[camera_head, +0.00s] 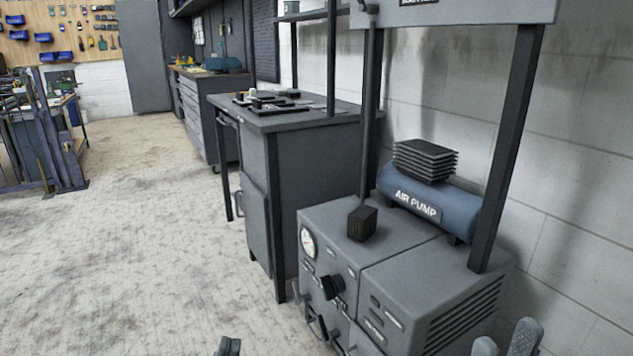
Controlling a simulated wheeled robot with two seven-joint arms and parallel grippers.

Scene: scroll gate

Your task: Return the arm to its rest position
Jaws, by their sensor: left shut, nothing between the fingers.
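My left gripper (229,347) shows only as fingertips at the bottom edge of the head view, left of centre. Its fingers are together with nothing between them, over bare floor. My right gripper (505,342) shows at the bottom right, with two grey fingertips apart and nothing seen between them. It is in front of the right side of the grey machine cabinet (405,285). Both arms are out of view below the picture.
The cabinet carries a blue air pump (430,203), a small dark block (362,223), a gauge (308,242) and a black knob (332,287). Dark posts rise from it to a sign panel (460,12). A grey workbench (285,118) stands behind.

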